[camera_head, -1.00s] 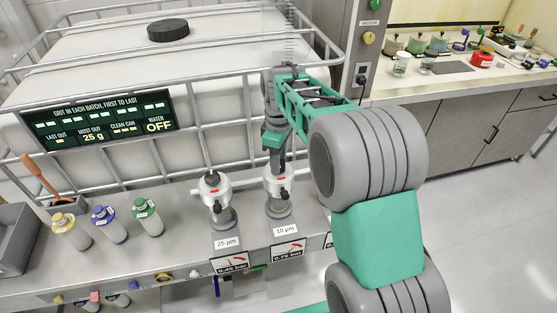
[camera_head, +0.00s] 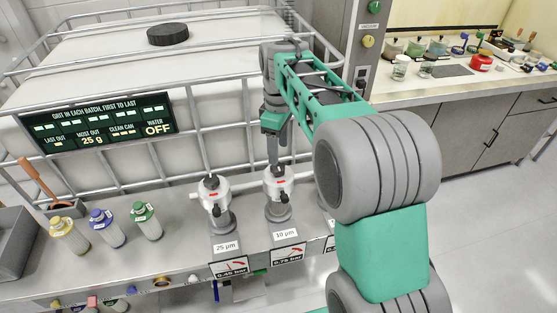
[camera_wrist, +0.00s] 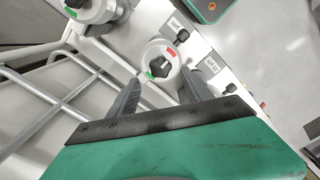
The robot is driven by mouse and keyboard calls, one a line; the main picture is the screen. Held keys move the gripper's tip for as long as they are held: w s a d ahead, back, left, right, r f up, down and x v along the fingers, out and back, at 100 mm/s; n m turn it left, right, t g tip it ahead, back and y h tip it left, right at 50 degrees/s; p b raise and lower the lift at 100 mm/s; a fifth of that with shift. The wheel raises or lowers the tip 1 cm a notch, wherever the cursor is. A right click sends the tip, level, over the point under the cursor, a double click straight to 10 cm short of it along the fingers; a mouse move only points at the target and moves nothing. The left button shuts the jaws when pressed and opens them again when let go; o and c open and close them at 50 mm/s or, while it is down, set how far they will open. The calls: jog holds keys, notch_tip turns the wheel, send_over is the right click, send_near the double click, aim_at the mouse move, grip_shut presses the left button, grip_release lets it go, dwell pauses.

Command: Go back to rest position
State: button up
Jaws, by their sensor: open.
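My gripper (camera_head: 273,155) is open and empty, pointing down just above and behind the white filter housing labelled 10 µm (camera_head: 279,183). The black knob on that housing's top now shows in the head view. In the wrist view my gripper's two fingers (camera_wrist: 158,85) stand apart, with a white round housing (camera_wrist: 172,72) with a black knob and red and green marks beyond them. I see no contact, though the gap is hard to judge.
The 25 µm housing (camera_head: 212,192) stands left of it, and bottles including a green-capped one (camera_head: 147,221) stand farther left. A metal cage (camera_head: 196,130) with a white tank is close behind. A cabinet counter (camera_head: 420,95) is at right; open floor lies before it.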

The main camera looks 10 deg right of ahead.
jog(key=shift+r, duration=0.7)
jog(key=shift+s+r, duration=0.15)
jog(key=shift+s, duration=0.25)
jog(key=s+f+m+t, duration=0.1)
jog(key=s+f+m, duration=0.1)
jog(key=s+m, duration=0.3)
jog(key=s+f+m+t, duration=0.2)
jog(key=s+m, duration=0.3)
jog(key=s, duration=0.9)
jog(key=shift+f+m+t, duration=0.3)
jog(key=shift+f+m, duration=0.1)
jog(key=shift+f, duration=0.15)
jog(key=shift+s+a, duration=0.1)
